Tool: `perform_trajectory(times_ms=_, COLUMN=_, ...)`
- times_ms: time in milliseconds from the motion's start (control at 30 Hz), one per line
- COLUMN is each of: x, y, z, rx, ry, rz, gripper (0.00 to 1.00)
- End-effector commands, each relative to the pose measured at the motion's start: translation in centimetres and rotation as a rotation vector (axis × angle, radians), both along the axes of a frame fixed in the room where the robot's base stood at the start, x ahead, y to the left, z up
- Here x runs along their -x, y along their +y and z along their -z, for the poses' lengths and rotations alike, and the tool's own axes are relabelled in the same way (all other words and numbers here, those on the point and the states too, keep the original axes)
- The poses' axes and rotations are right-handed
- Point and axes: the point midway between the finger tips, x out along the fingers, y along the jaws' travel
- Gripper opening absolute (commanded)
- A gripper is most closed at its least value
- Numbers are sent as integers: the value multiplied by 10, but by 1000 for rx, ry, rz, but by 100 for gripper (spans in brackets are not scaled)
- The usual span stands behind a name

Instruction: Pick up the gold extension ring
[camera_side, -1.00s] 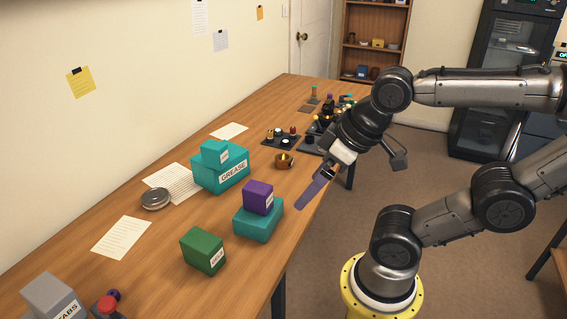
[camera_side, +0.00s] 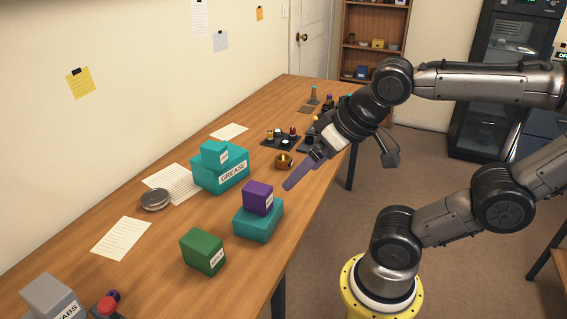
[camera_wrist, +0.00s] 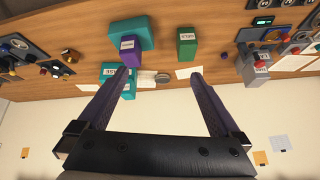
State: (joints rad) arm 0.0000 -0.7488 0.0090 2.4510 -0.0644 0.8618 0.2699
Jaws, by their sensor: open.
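The gold extension ring (camera_side: 283,161) lies on the table to the right of the teal GREASE box. In the wrist view a small gold piece at the left (camera_wrist: 70,56) appears to be the same ring. My gripper (camera_side: 289,186) is in the air near the ring, with its purple fingers pointing down and left in the side view. In the wrist view the fingers (camera_wrist: 159,71) are wide apart, with nothing held between them. The ring is not between the fingers there.
A purple box (camera_side: 257,197) sits on a teal box (camera_side: 258,222) close to my fingertips. The GREASE box (camera_side: 220,173) carries a smaller teal box. A green box (camera_side: 202,251) stands nearer the camera. A dark tray with small parts (camera_side: 279,141) lies beyond the ring.

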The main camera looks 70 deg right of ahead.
Motion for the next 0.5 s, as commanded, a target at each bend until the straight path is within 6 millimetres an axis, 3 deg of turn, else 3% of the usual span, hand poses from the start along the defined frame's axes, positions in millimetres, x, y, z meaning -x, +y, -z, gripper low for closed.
perform_trajectory(times_ms=167, x=-58, y=-31, z=-39, rx=-33, ry=-90, rz=266, gripper=100)
perform_trajectory(times_ms=300, x=-122, y=-75, z=-54, rx=-46, ry=-138, rz=515, gripper=100)
perform_trajectory(times_ms=400, x=-167, y=-115, z=-50, rx=-46, ry=-163, rz=676, gripper=100)
perform_trajectory(times_ms=500, x=-206, y=-159, z=-32, rx=-37, ry=-175, rz=813, gripper=100)
